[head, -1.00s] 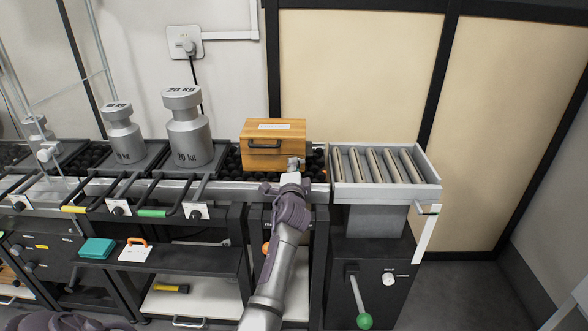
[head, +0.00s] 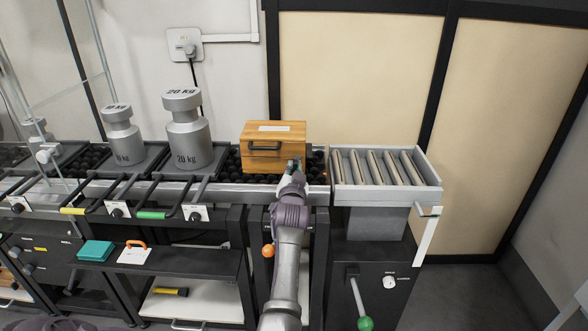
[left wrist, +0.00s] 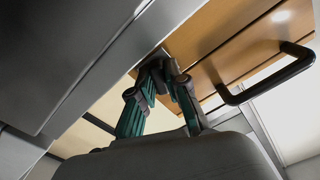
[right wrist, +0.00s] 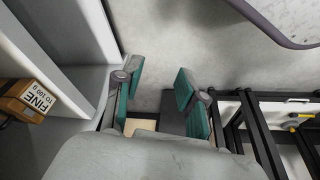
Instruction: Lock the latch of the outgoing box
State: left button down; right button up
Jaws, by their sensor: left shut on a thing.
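The outgoing box is a wooden box (head: 259,161) with a dark front handle and a pale label on top; it stands on the black rollers, its lid down. My left gripper (head: 295,164) is at the lower right of the box's front. In the left wrist view my left gripper (left wrist: 160,72) is shut on the small metal latch (left wrist: 167,57) at the box's edge, mostly hidden by the fingers. The dark handle (left wrist: 265,75) is to the right there. My right gripper (right wrist: 157,82) is open and empty, away from the box.
Two steel weights, a larger one (head: 187,130) and a smaller one (head: 122,136), stand left of the box. A grey roller tray (head: 386,192) is close on the right. A metal rail (head: 240,195) runs along the conveyor's front. A green-knobbed lever (head: 363,300) stands below right.

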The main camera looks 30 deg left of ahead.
aim_at(294, 138)
pick_arm(q)
jog(key=n, duration=0.2)
jog(key=shift+n+p, duration=0.3)
jog(key=shift+p, duration=0.1)
jog(key=shift+n+p, duration=0.4)
jog(key=shift+n, duration=0.9)
pick_arm(e)
notch_tip(294, 138, down, 6)
jog(key=shift+f, duration=0.25)
jog(key=shift+w+a, duration=0.1)
pick_arm(q)
jog(key=c, duration=1.4)
grip_release()
jog(key=shift+c, duration=0.2)
pick_arm(e)
jog(key=shift+g, duration=0.3)
pick_arm(q)
notch_tip(294, 138, up, 10)
jog(key=shift+f, duration=0.1)
